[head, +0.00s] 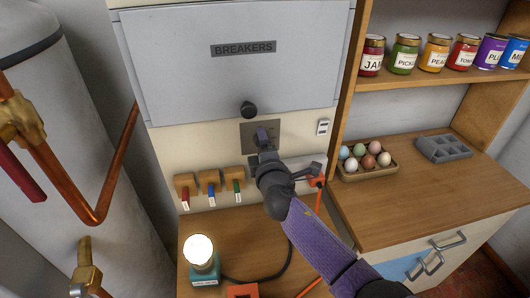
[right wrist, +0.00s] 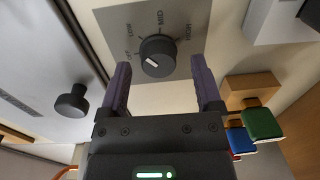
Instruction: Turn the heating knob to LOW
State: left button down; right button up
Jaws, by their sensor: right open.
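The heating knob (right wrist: 157,57) is dark and round, on a grey plate (right wrist: 112,24) marked OFF, LOW, MID and HIGH. Its white mark sits on its lower-left part, nearest the OFF label. In the head view the plate (head: 246,134) is below the breaker box, and my right gripper (head: 263,140) hides the knob. In the right wrist view my right gripper (right wrist: 160,80) is open and empty. Its two purple fingers point at the plate, one on each side just below the knob; I see no contact. My left gripper is not in view.
The breaker box (head: 235,75) with its black handle (head: 248,110) is just above the plate. Wooden blocks with red, blue and green tags (head: 210,186) are below left. A white switch (head: 323,127) is at right. A lit lamp (head: 200,255) stands on the lower surface.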

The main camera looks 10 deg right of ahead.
jog(key=s+p, duration=0.1)
jog(key=s, duration=0.8)
jog(key=shift+s+r+p, duration=0.15)
jog(key=shift+r+p, duration=0.05)
jog(key=shift+p, duration=0.2)
